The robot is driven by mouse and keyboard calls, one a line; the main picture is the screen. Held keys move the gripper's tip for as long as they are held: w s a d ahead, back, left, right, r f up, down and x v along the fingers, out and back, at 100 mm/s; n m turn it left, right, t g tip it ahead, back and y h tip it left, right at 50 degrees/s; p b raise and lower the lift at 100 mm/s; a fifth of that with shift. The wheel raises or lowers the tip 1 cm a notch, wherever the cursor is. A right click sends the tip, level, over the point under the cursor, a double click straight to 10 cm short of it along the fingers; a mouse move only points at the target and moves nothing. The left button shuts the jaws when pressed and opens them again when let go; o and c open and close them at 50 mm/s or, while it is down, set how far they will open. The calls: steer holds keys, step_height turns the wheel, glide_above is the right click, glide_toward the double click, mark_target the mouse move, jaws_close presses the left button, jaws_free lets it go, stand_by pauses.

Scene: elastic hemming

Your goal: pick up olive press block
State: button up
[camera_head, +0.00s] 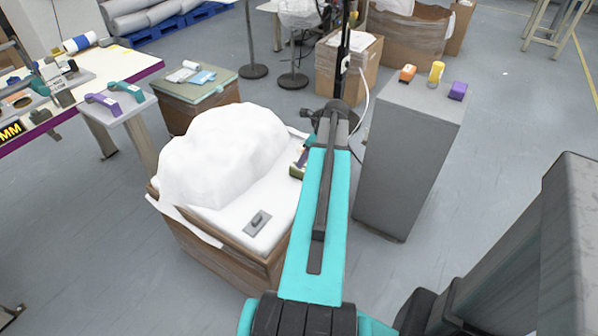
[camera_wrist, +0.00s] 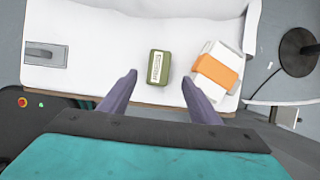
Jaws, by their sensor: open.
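The olive press block (camera_wrist: 158,67) is a small olive-green block with a pale printed label on top. It lies on the white cloth surface in the wrist view. In the head view only a sliver of the block (camera_head: 296,173) shows beside my arm. My gripper (camera_wrist: 159,79) is open, with its two purple-grey fingers apart. In the wrist view the fingertips appear to the left and right of the block's near part, with gaps on both sides. The height between fingers and block is hard to tell.
A white stack with an orange band (camera_wrist: 219,69) lies close to the right of the block. A grey plate with a handle (camera_wrist: 45,54) lies at the left. A large white cloth mound (camera_head: 225,150) rises from the boxed surface. A grey cabinet (camera_head: 405,150) stands to the right.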

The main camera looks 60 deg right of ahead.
mark_target(304, 169)
steer(key=shift+x, duration=1.75)
steer(key=shift+x, duration=2.6)
steer(key=shift+a, duration=0.1)
steer(key=shift+c, duration=0.3)
steer(key=c, duration=1.1)
